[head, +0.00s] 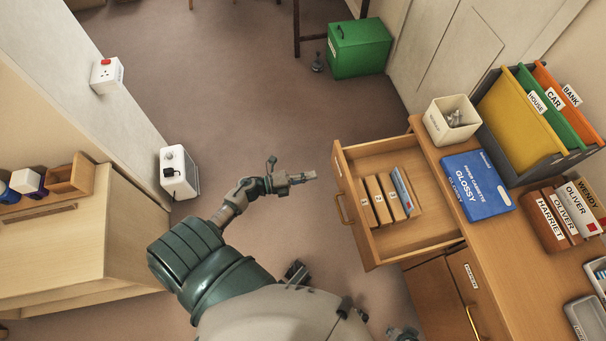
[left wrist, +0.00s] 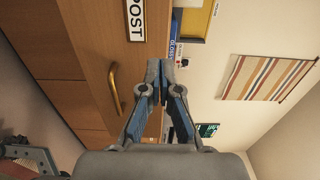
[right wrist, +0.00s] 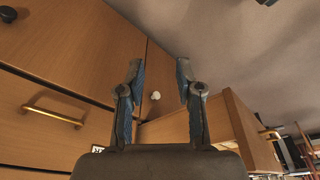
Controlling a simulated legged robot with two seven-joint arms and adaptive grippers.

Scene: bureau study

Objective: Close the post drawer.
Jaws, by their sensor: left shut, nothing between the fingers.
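The post drawer (head: 413,236) is pulled out from the wooden desk at right in the head view. It holds several numbered tan packets and a blue-grey one. In the left wrist view its front (left wrist: 82,30) shows the POST label and a brass handle (left wrist: 114,90). My left gripper (head: 312,175) is shut and empty, in front of the drawer front and left of it in the head view. In the left wrist view its fingertips (left wrist: 155,68) show beside the handle; contact is not clear. My right gripper (right wrist: 160,75) is open and empty, with an open drawer (right wrist: 225,125) beyond it.
On the desk are a blue paper box (head: 477,185), a cream bin (head: 452,120) and a grey file rack (head: 512,160). A green box (head: 359,48) stands on the floor at the back. A wooden cabinet (head: 60,240) is at left. Floor between is clear.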

